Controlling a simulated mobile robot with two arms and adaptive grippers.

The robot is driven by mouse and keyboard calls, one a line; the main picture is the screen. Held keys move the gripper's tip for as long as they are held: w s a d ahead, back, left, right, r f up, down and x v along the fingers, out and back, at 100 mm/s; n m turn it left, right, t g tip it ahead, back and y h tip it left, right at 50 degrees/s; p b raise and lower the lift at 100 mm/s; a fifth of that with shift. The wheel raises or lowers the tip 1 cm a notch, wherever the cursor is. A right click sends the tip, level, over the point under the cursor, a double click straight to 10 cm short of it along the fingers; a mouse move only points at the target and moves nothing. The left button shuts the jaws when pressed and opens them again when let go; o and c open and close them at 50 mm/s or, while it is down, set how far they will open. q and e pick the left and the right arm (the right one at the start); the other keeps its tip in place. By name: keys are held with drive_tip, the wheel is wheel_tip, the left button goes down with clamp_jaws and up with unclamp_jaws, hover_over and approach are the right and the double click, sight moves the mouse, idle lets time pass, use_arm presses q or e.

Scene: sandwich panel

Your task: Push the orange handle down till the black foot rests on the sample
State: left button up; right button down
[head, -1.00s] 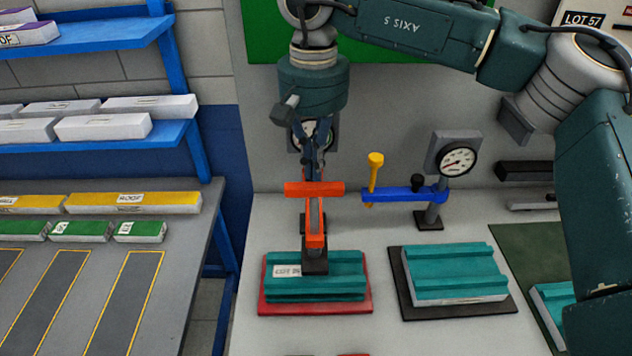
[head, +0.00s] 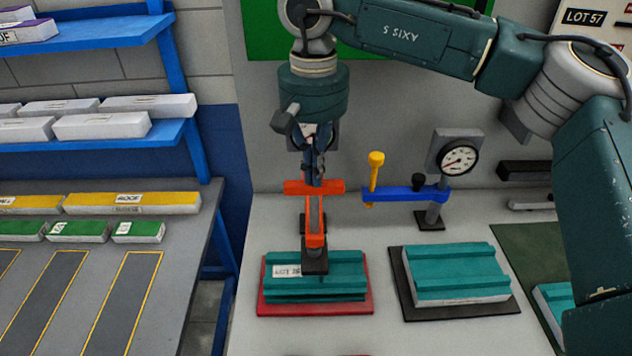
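The orange handle (head: 315,187) is a crossbar on an orange arm at the left press. The black foot (head: 315,265) is at the arm's lower end, over the middle of the teal sample (head: 343,273). In this view the foot overlaps the sample, and I cannot tell whether they touch. The sample has a white label and lies on a red base (head: 313,309). My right gripper (head: 314,172) points down just above or at the handle. Its fingers look close together, but they are small and seen edge-on. My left gripper is not in view.
A second press to the right has a blue arm (head: 405,194), a yellow handle (head: 375,170) and a gauge (head: 458,160). Below it a teal panel (head: 455,272) lies on a black mat. A shelf rack (head: 95,140) and a grey table (head: 180,275) stand left.

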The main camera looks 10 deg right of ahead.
sight(314, 194)
drive_tip(key=shift+f+b, duration=1.9)
drive_tip(key=shift+f, duration=1)
drive_tip(key=shift+r, duration=0.15)
drive_tip(key=shift+r+p, duration=2.2)
drive_tip(key=shift+r, duration=0.8)
drive_tip(key=shift+f, duration=0.1)
